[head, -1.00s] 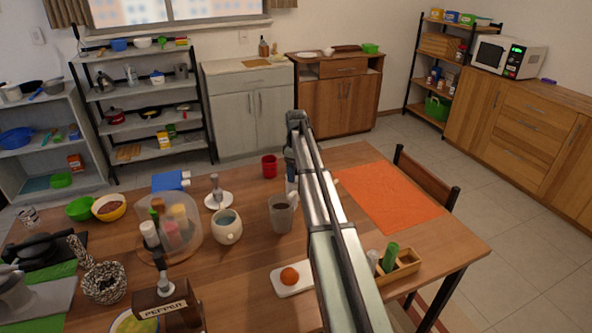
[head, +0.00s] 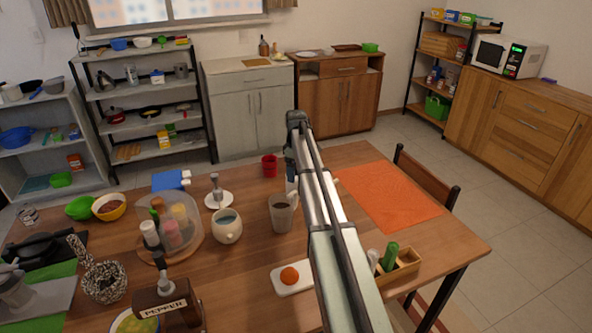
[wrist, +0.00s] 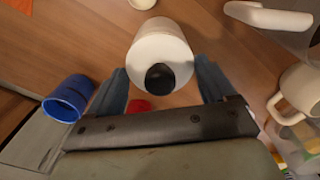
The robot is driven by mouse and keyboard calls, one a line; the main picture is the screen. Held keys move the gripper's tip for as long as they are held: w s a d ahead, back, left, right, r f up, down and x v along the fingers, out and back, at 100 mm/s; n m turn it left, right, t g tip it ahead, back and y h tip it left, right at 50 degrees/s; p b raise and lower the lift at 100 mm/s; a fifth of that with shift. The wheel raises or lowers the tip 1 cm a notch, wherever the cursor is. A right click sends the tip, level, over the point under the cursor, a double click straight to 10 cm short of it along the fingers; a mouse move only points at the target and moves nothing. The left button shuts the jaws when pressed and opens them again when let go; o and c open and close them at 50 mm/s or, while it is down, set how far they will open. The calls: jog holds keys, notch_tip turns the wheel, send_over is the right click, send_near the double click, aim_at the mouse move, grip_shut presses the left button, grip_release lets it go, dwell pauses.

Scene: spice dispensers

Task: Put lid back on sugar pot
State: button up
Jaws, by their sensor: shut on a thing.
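My gripper (wrist: 160,66) has one blue finger on each side of a white round piece with a black knob (wrist: 165,45) in the wrist view and is shut on it. I cannot tell for sure whether it is the lid. In the head view my arm largely hides the gripper and held piece, above the table's far middle. An open cream pot (head: 227,228) with a bluish inside, possibly the sugar pot, stands left of my arm. A grey mug (head: 282,215) stands between them. A white disc with a grey upright knob (head: 217,198) lies behind the pot.
A red cup (head: 269,165) stands at the table's far edge. A blue cup (wrist: 70,97) shows in the wrist view. A clear tub of shakers (head: 170,228) and a pepper box (head: 167,304) are at left. The orange mat (head: 388,196) is bare.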

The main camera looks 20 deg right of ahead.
jog(key=shift+f, duration=0.35)
dwell(0.5)
jog(key=o, duration=0.9)
jog(key=shift+c, duration=0.2)
jog(key=shift+r, duration=0.15)
notch_tip(320, 180, up, 14)
jog(key=shift+f, duration=0.2)
